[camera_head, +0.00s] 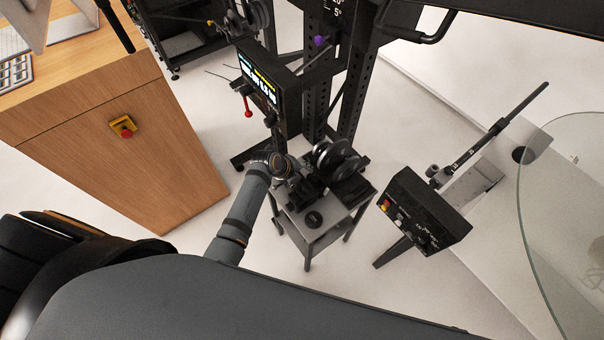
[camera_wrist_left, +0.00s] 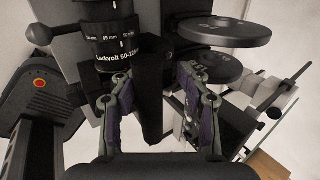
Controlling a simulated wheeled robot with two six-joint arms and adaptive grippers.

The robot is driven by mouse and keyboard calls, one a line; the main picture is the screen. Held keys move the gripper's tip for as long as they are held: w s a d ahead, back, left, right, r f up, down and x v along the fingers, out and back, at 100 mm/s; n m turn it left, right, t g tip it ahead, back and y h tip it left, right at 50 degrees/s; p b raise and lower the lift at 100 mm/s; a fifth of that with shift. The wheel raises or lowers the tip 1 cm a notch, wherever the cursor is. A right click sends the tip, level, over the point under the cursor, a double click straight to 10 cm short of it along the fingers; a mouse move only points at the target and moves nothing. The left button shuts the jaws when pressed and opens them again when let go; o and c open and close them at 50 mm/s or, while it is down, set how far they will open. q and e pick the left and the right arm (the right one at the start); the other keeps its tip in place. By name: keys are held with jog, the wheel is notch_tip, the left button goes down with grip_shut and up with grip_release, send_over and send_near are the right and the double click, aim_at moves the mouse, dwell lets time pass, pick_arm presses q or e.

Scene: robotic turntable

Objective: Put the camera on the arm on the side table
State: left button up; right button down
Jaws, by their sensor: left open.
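The side table (camera_head: 328,236) is a small grey table in the middle of the head view. My left gripper (camera_head: 298,188) is low over its top, among dark equipment that is hard to tell apart. In the left wrist view a black zoom lens (camera_wrist_left: 108,40), probably the camera's, shows at the upper left. The open fingers with purple pads (camera_wrist_left: 154,88) stand either side of a dark upright part (camera_wrist_left: 153,95). I cannot tell whether they touch it. Much of the camera is hidden or merges with the gripper. My right gripper is not in view.
Two dark round discs (camera_wrist_left: 228,33) stand close right of the fingers. A black post frame with a screen box (camera_head: 262,85) rises behind the table. A black control box (camera_head: 425,212) stands right, and a wooden cabinet (camera_head: 110,150) left. White floor lies between.

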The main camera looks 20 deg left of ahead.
pick_arm(q)
jog(key=shift+s+a+r, duration=0.1)
jog(key=shift+r, duration=0.15)
jog(key=b+v, duration=0.1)
jog(key=v, duration=1)
jog(key=shift+s+r, duration=0.2)
jog(key=shift+r, duration=0.15)
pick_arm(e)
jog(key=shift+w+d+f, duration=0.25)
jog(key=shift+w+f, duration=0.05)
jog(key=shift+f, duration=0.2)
pick_arm(q)
jog(key=shift+a, duration=0.1)
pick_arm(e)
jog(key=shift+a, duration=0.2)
